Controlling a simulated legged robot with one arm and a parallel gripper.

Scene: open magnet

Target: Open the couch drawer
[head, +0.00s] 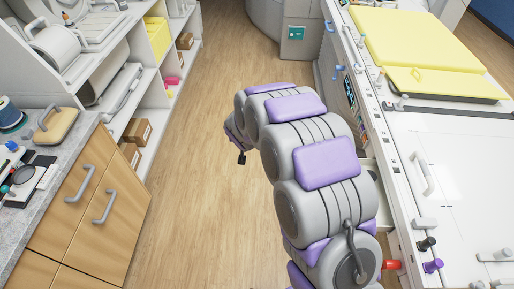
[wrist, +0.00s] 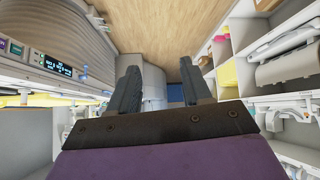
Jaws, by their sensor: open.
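The couch (head: 440,165) is a long white table along the right side of the head view, with yellow pads (head: 420,38) on its far part. Its side facing the aisle is partly hidden behind my arm. A pale, drawer-like part (head: 371,178) shows low on that side, just right of my arm; I cannot tell whether it is open. My gripper (wrist: 160,68) shows in the wrist view with its two dark fingers spread and nothing between them.
A wooden cabinet (head: 80,205) with grey handles and a stone top stands at left. White shelves (head: 150,95) with boxes are behind it. The wood floor (head: 195,150) between is clear.

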